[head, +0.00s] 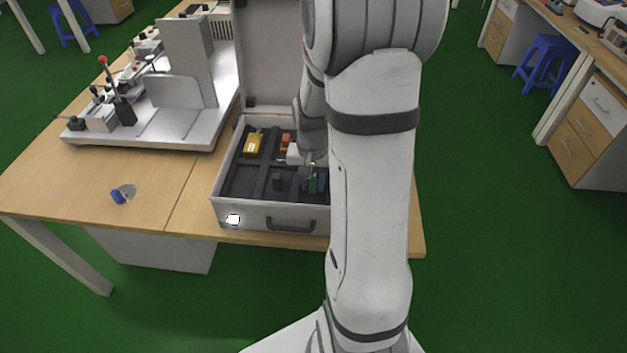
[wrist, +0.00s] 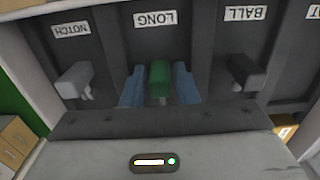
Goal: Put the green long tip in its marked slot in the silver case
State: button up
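The green long tip (wrist: 159,80) stands in the compartment marked LONG in the wrist view. It also shows in the head view (head: 312,182). My gripper (wrist: 160,88) has its two blue fingers on either side of the green tip. A narrow dark gap shows between each finger and the tip, so the gripper looks open around it. The silver case (head: 270,214) stands open on the table with its lid up. The lower end of the green tip is hidden, so I cannot tell how deep it sits.
The case also holds a yellow item (head: 253,144) and an orange one (head: 286,142). A metal apparatus (head: 175,120) stands left of the case.

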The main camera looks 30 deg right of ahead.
aim_at(313, 179)
notch_tip(313, 179, up, 12)
jog(key=s+a+r+n+t, duration=0.2)
jog(key=s+a+r+n, duration=0.2)
jog(key=s+a, duration=0.8)
jog(key=shift+s+n+t+p, duration=0.2)
jog(key=shift+n+t+p, duration=0.15)
jog(key=shift+n, duration=1.05)
jog(key=shift+a, duration=0.1)
